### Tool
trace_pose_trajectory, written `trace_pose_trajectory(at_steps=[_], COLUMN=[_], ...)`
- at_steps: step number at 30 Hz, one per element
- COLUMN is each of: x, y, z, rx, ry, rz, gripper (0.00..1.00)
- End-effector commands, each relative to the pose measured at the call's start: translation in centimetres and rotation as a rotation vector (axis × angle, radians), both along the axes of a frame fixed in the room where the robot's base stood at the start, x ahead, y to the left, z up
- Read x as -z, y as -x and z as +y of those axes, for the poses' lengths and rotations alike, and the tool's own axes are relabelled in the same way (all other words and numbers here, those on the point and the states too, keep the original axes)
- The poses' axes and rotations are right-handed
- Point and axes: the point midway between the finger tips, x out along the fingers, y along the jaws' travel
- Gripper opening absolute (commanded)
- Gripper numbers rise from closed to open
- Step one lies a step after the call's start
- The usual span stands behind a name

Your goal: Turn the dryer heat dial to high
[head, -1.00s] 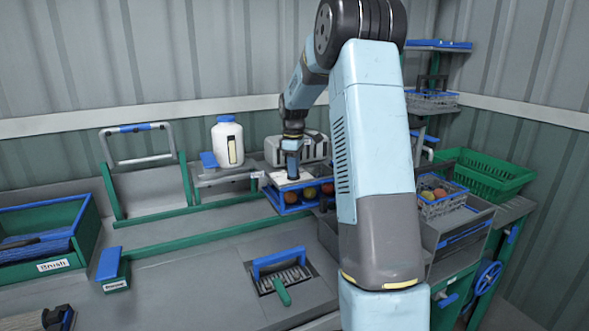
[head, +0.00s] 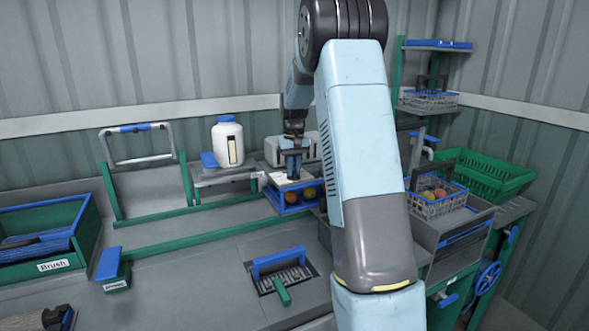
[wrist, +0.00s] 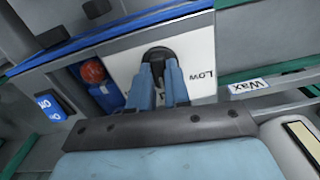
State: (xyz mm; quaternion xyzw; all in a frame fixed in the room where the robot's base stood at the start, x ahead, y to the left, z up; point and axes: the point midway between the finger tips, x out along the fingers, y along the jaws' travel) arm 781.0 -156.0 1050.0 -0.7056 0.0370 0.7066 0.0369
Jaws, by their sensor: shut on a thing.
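The heat dial (wrist: 157,54) is a dark knob on a white panel (wrist: 199,48) in the wrist view. The word "Low" is printed on the panel, upside down, to the right of the dial. Other print is partly hidden by my fingers. My gripper (wrist: 162,68) is shut on the dial, with one blue finger on each side. In the head view my gripper (head: 293,172) points down at the white panel at the back of the bench; the dial is hidden there. Which mark the dial points to cannot be told.
A white bottle (head: 228,142) stands to the left. A crate of tomatoes (head: 437,206) and a green basket (head: 493,178) are at right. A blue-labelled switch (wrist: 50,105) and a "Wax" label (wrist: 249,86) flank the panel.

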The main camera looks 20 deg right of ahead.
Motion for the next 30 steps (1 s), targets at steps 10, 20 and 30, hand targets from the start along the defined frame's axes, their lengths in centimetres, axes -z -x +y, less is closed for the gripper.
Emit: trace_pose_trajectory(at_steps=[10, 20, 30], x=[-0.19, -0.21, -0.23], y=[-0.17, -0.19, -0.20], z=[-0.01, 0.01, -0.01], rx=[0.328, 0.631, 0.859], ry=[0.001, 0.001, -0.001], rz=[-0.007, -0.007, -0.007], gripper=[0.00, 0.00, 0.00])
